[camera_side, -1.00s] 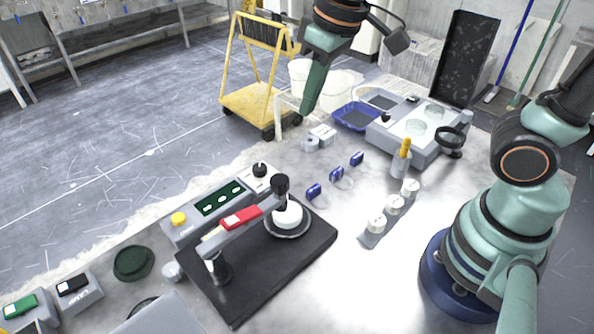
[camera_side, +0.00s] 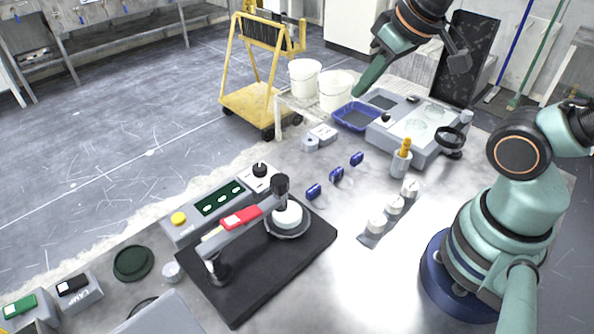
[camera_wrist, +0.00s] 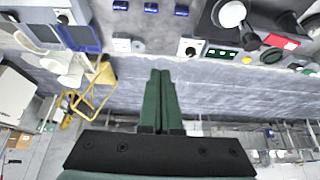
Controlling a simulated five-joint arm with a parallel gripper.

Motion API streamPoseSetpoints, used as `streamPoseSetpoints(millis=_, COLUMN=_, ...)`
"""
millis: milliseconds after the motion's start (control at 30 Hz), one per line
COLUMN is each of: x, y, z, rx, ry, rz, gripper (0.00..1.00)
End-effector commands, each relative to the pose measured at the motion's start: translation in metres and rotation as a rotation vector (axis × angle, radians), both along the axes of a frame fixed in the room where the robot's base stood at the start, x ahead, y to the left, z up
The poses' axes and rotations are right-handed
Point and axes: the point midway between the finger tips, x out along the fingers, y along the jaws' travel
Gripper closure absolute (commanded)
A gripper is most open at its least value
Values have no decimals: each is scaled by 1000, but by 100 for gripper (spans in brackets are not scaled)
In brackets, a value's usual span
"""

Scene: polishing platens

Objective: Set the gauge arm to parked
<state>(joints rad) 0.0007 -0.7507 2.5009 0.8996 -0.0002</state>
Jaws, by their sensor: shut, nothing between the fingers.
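A grey jointed arm with a red section (camera_side: 241,217), which looks like the gauge arm, reaches from a post at the near left of a black base plate (camera_side: 250,293). Its dark head (camera_side: 281,187) is over a white disc (camera_side: 287,214) on a round platen. In the wrist view the red section (camera_wrist: 280,41) shows at the upper right. My gripper (camera_side: 359,91) is high at the back, above the blue tray and far from the gauge arm. Its green fingers lie together, empty, in the wrist view (camera_wrist: 160,74).
A control box (camera_side: 219,203) with a yellow knob stands behind the base plate. Blue clips (camera_side: 336,174), white-topped weights (camera_side: 395,205) and a holder with a yellow handle (camera_side: 401,163) stand mid-table. A blue tray (camera_side: 356,117) and grey machine (camera_side: 419,143) stand at the back right.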

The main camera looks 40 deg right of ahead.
Motion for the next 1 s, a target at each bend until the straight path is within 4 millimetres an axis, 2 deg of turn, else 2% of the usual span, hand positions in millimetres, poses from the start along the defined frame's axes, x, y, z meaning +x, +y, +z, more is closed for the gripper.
streamPoseSetpoints(millis=400, x=0, y=0, z=0, rx=0, ry=0, rz=0, gripper=100)
streamPoseSetpoints(millis=433, x=0, y=0, z=0, rx=0, ry=0, rz=0, gripper=96)
streamPoseSetpoints(millis=567, x=2, y=5, z=2, rx=3, ry=14, rz=11, gripper=46)
streamPoseSetpoints(millis=600, x=4, y=9, z=3, rx=6, ry=30, rz=20, gripper=31)
streamPoseSetpoints(millis=667, x=7, y=20, z=6, rx=10, ry=61, rz=42, gripper=31)
streamPoseSetpoints(millis=767, x=15, y=45, z=11, rx=17, ry=142, rz=89, gripper=31)
streamPoseSetpoints(millis=1000, x=27, y=122, z=17, rx=-12, ry=357, rz=200, gripper=31)
